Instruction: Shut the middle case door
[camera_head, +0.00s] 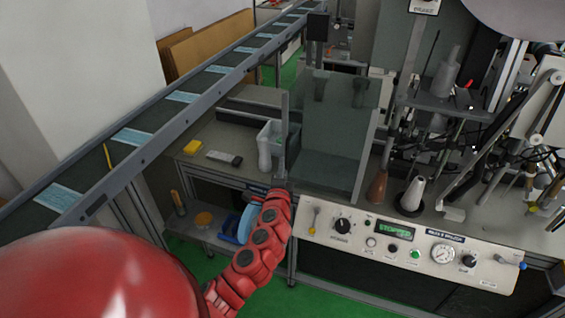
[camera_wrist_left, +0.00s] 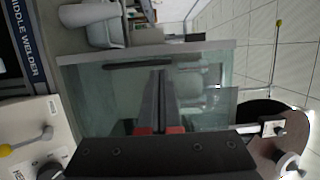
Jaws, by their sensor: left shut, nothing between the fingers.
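The middle case (camera_head: 335,125) is a box of clear greenish panels on the machine bench, right of my left gripper (camera_head: 284,165). A narrow upright panel edge (camera_head: 285,115) stands at its left side and looks like its door seen nearly edge-on, swung out. In the left wrist view, a clear panel (camera_wrist_left: 90,85) with a pale frame and a dark bar handle (camera_wrist_left: 138,66) fills the middle. My left gripper (camera_wrist_left: 159,74) is shut and empty, its fingertips in front of this panel near the handle. Contact cannot be told. My right gripper is out of view.
A control panel (camera_head: 410,250) with knobs and a display runs along the bench front. A white bin (camera_head: 268,145) stands left of the case. A conveyor (camera_head: 130,145) with blue masks crosses the left. Machine parts with cones and rods crowd the right.

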